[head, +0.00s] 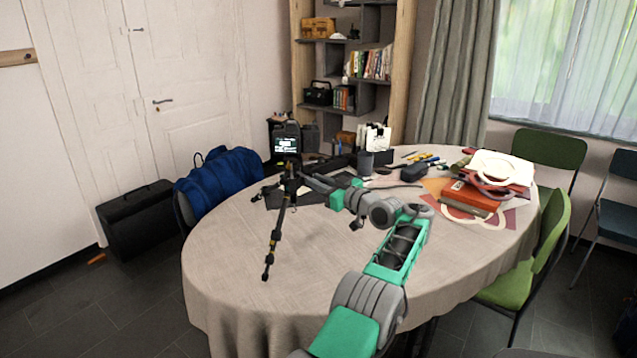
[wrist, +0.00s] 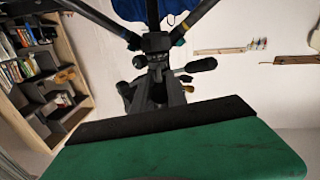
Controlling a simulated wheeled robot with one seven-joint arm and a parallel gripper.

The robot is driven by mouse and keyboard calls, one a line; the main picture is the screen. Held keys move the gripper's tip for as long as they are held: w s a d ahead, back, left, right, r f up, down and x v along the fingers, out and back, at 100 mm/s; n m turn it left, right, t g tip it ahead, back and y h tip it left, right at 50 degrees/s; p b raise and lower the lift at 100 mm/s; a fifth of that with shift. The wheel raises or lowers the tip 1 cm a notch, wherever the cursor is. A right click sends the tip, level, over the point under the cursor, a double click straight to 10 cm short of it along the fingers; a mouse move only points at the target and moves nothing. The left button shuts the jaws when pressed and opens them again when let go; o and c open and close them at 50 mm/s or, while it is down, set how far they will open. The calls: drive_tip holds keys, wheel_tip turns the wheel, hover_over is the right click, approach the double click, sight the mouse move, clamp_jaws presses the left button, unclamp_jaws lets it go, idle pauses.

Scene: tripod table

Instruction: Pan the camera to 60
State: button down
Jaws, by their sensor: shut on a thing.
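The black camera (head: 286,141) stands upright on top of the tripod, its lit screen facing me in the head view. The tripod (head: 275,240) stands on the table (head: 230,265) with its dark legs spread. Its head (head: 290,170) is just below the camera. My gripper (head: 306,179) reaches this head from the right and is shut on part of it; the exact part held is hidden. In the wrist view the tripod head (wrist: 158,62) with a side knob (wrist: 201,65) is right in front of my gripper. No angle scale is readable.
A blue jacket (head: 220,178) hangs on a chair at the table's left. A dark cup (head: 365,163) and pens are behind my arm. Books (head: 470,198) and papers lie at the right. Green chairs (head: 530,255) stand right of the table. The front left tabletop is clear.

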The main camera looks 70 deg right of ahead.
drive_tip(key=c, duration=1.6)
unclamp_jaws()
drive_tip(key=shift+w+f, duration=0.15)
drive_tip(key=shift+w, duration=0.05)
drive_tip(key=shift+o, duration=1.4)
drive_tip(key=shift+s, duration=0.15)
drive_tip(key=shift+s, duration=0.1)
drive_tip(key=shift+s+a, duration=0.1)
drive_tip(key=shift+s, duration=0.2)
drive_tip(key=v, duration=0.7)
drive_tip(key=shift+b, duration=0.4)
